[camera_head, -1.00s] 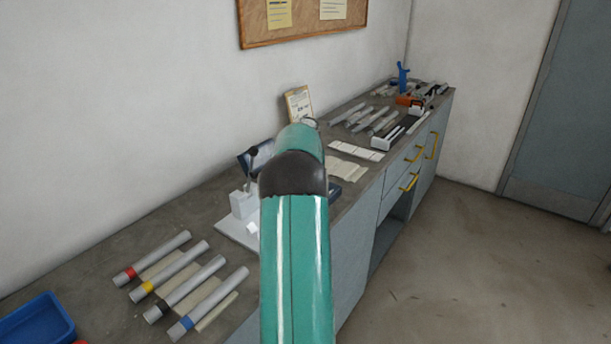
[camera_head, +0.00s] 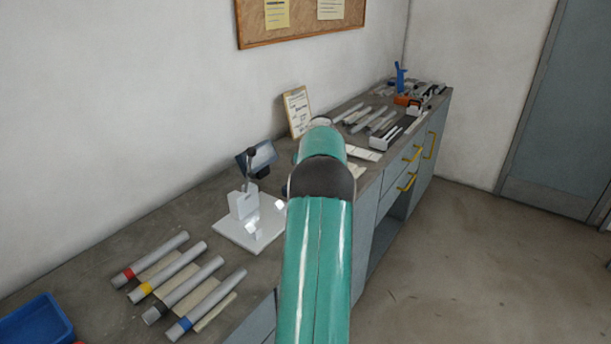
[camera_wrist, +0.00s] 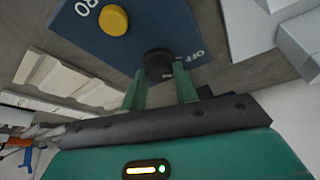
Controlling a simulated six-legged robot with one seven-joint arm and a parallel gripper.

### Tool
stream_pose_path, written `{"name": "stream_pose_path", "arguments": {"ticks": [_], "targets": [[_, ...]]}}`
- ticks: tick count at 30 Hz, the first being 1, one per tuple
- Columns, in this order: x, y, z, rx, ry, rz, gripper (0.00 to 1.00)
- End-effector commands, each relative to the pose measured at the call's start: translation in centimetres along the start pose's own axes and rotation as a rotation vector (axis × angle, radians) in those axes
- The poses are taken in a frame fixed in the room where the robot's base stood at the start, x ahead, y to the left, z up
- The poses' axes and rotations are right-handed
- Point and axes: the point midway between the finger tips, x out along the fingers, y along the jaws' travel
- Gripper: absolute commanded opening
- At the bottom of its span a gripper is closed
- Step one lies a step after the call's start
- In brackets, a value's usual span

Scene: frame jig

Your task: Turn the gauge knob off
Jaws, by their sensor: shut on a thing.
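The gauge knob (camera_wrist: 157,66) is a round black knob on a dark blue panel (camera_wrist: 130,45) in the wrist view. The lettering "OFF" is printed on the panel just right of it. My gripper (camera_wrist: 160,76) has its two green fingers on either side of the knob and is shut on it. The finger tips partly cover the knob's sides, and I cannot read any pointer mark on it. A yellow button (camera_wrist: 113,20) sits on the panel to the upper left, beside partly cut-off lettering ending in "RO". In the head view my arm hides the gripper and knob.
A white stand with a tilted dark screen (camera_head: 262,157) stands left of my arm on a white base plate (camera_head: 240,236). Several grey tubes with coloured bands (camera_head: 195,283) and a blue tray (camera_head: 38,322) lie nearer on the bench. A clipboard (camera_head: 297,110) leans at the wall.

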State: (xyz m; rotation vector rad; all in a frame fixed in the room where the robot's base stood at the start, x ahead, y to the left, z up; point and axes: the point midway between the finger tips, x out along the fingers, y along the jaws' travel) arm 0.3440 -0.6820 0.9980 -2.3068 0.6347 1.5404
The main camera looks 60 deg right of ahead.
Motion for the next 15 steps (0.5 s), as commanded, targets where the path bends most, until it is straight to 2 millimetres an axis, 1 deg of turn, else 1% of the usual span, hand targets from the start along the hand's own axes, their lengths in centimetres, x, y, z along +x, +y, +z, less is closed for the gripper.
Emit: {"name": "stream_pose_path", "arguments": {"ticks": [10,11,13,15], "targets": [[0.09,0.01,0.09,-0.003,-0.002,-0.001,0.07],[0.09,0.02,0.09,-0.002,-0.002,-0.001,0.36],[0.08,0.01,0.08,-0.002,-0.002,-0.001,0.49],[0.07,0.01,0.06,-0.002,-0.002,-0.001,0.51]]}}
